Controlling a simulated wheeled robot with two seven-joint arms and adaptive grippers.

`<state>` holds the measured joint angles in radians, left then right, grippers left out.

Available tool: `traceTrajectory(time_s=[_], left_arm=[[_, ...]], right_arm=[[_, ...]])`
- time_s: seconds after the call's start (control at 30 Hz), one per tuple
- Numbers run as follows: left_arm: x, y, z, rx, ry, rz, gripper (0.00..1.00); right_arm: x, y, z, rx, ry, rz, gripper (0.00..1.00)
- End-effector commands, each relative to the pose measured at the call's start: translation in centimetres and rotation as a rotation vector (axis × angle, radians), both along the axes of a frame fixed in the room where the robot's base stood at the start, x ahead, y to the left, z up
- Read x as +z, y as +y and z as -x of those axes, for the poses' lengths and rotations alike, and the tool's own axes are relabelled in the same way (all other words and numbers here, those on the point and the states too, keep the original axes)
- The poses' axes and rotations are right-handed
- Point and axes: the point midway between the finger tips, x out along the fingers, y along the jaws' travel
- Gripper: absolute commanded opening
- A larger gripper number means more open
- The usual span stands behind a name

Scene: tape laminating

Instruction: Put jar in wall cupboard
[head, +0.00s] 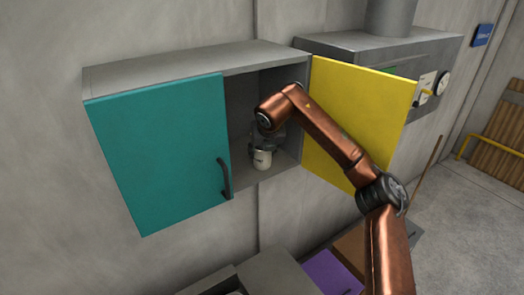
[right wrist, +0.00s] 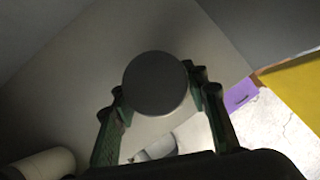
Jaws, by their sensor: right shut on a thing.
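The wall cupboard (head: 190,62) hangs on the wall, its teal left door shut and its yellow right door (head: 350,125) swung open. My right gripper (head: 266,143) is inside the open right compartment, shut on the jar (head: 262,160), a small pale vessel low in the compartment near its floor. In the right wrist view the jar's dark round top (right wrist: 155,83) sits between the two green fingers (right wrist: 160,108). Whether its base touches the compartment floor I cannot tell. My left gripper is not in view.
Below are grey cabinets and a purple panel (head: 328,272). A pale cylinder (right wrist: 42,165) shows at lower left in the right wrist view.

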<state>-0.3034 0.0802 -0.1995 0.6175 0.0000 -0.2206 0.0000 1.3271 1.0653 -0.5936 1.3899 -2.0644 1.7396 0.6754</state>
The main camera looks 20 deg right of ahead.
Motion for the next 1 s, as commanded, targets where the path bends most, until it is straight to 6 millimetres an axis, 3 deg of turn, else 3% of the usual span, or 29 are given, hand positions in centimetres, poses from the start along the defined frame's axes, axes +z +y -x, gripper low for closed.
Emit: traceTrajectory(time_s=[0.1, 0.13, 0.37, 0.73, 1.0], left_arm=[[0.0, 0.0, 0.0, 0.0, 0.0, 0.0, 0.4], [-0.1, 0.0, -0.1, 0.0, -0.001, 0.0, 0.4], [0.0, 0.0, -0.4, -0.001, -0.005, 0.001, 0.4], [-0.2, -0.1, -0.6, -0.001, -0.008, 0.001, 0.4], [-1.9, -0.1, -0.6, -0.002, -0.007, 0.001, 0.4]], right_arm=[[0.0, 0.0, 0.0, 0.001, -0.001, -0.001, 0.1], [-0.1, 0.0, 0.0, 0.0, 0.0, 0.0, 0.42], [0.0, 0.0, 0.0, 0.0, 0.0, 0.0, 0.57], [0.4, 0.1, 0.2, 0.001, -0.001, -0.001, 0.59], [4.2, 0.8, 2.6, 0.002, -0.005, 0.0, 0.59]])
